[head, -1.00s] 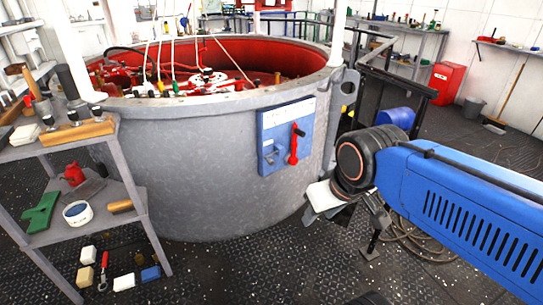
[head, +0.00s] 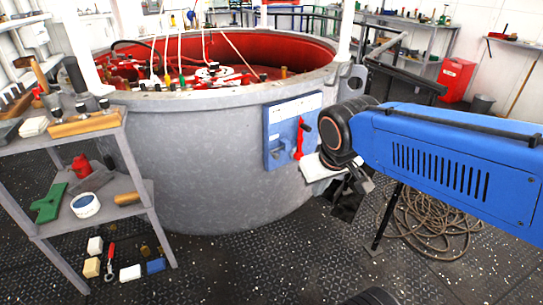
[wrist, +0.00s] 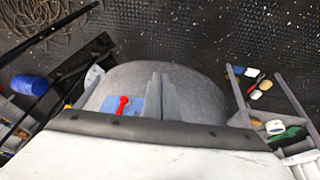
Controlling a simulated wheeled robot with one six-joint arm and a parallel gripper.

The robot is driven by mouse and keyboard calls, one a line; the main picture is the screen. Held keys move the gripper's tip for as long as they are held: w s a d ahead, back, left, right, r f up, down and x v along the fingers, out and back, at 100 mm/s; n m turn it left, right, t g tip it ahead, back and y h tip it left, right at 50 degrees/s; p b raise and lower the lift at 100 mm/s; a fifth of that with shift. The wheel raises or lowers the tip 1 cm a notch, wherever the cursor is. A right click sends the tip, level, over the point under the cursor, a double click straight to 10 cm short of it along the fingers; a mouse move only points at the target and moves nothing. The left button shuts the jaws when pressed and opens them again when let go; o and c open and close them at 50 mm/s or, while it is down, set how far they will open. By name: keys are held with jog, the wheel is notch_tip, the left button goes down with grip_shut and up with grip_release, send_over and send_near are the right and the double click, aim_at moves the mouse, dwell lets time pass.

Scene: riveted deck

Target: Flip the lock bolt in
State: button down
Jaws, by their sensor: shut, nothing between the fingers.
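A blue panel (head: 270,142) is fixed upright on the outside of the grey round tub. A red lever (head: 299,140) with a dark knob stands near its right edge, roughly upright. A small grey fitting (head: 277,152) sits on the panel's left part; I cannot tell whether it is the lock bolt or how it is set. The red lever also shows in the wrist view (wrist: 122,104), left of my gripper (wrist: 160,78). My gripper is shut and empty, pointing toward the tub. In the head view it is right of the panel, apart from it, partly hidden by the wrist.
The grey tub (head: 190,150) fills the middle, with red machinery inside. A grey shelf unit (head: 140,190) with tools stands at the left. Coiled hose (head: 435,220) lies on the floor at the right, near dark railings. The floor before the tub is clear.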

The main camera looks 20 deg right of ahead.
jog(key=w+a+f+h, duration=0.1)
jog(key=w+f, duration=0.1)
jog(key=w, duration=0.9)
jog(key=w+a+f+n+h, duration=0.1)
jog(key=w+a+f, duration=0.1)
jog(key=w, duration=0.8)
jog(key=w+a+f+n+t, duration=0.1)
jog(key=w+a+f, duration=0.1)
jog(key=w, duration=0.9)
jog(key=shift+w+a+f+h, duration=0.3)
jog(key=shift+f+h, duration=0.1)
jog(key=shift+f, duration=0.15)
jog(key=w+d+f, duration=0.6)
jog(key=d+f, duration=0.1)
jog(key=f, duration=0.2)
